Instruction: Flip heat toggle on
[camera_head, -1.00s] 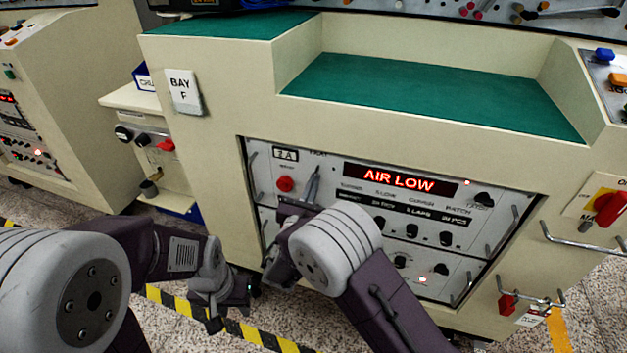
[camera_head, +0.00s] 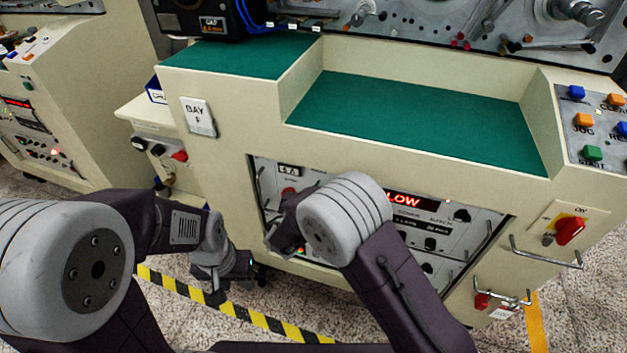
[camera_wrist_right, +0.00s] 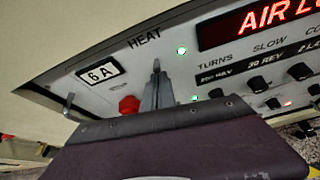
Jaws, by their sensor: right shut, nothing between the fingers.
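The HEAT label (camera_wrist_right: 144,39) is on the light panel in the right wrist view, with a lit green lamp (camera_wrist_right: 183,50) to its right. My right gripper (camera_wrist_right: 156,88) has its grey fingers shut and empty, pointing at the panel just below the label. The heat toggle is mostly hidden by the fingers, so its position and any contact are unclear. In the head view my right wrist covers this part of the panel. My left gripper (camera_head: 217,292) hangs low over the floor, away from the panel; its jaw opening is unclear.
A red button (camera_wrist_right: 129,105) and the 6 A plate (camera_wrist_right: 101,72) sit left of the fingers. A red display (camera_wrist_right: 262,20) and black knobs (camera_wrist_right: 257,84) are to the right. A metal handle (camera_head: 546,256) and a red switch (camera_head: 570,231) are farther right.

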